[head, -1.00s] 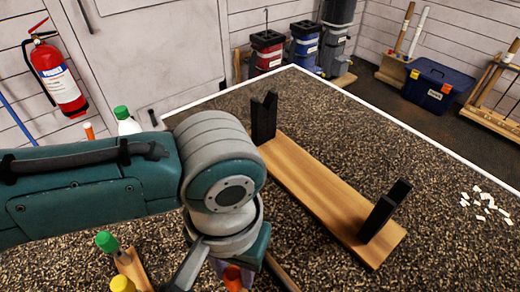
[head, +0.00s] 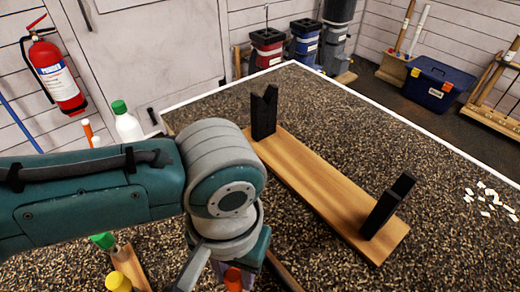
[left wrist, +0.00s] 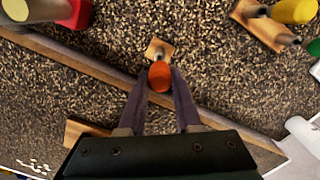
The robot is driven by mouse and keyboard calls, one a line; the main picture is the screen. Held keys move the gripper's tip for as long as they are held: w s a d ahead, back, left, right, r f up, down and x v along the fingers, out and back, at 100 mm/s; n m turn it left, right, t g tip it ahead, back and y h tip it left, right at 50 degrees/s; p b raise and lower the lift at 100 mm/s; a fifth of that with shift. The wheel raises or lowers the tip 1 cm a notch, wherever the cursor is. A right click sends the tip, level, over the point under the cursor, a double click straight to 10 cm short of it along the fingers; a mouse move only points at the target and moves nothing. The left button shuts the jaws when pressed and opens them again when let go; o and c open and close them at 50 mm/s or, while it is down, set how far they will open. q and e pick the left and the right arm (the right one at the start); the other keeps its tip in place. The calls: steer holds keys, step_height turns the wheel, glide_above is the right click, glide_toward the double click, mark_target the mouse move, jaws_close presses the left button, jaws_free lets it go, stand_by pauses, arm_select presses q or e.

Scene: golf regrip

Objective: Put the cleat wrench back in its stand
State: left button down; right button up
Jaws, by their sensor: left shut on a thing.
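My left gripper (left wrist: 158,85) is shut on the orange handle (left wrist: 159,77) of a tool, which I take to be the cleat wrench. The orange handle also shows low in the head view (head: 233,278). In the left wrist view a small wooden block (left wrist: 153,46), which looks like its stand, lies just beyond the handle, with a short grey shaft between them. I cannot tell whether the shaft is in the block or above it. In the head view my arm hides that block. My right gripper is not in view.
Yellow-handled (head: 118,282) and green-handled (head: 103,241) tools stand on wooden blocks at lower left. A white bottle (head: 127,126) with a green cap stands behind my arm. A long dark rod (left wrist: 95,72) lies close by. A wooden plank (head: 320,185) with black posts lies to the right.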

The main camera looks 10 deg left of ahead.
arm_select(q)
steer(key=shift+f+b, duration=0.75)
steer(key=shift+f, duration=0.4)
steer(key=c, duration=0.5)
jaws_free()
steer(key=r+p, duration=0.2)
steer(key=r, duration=0.8)
steer(key=shift+w, duration=0.2)
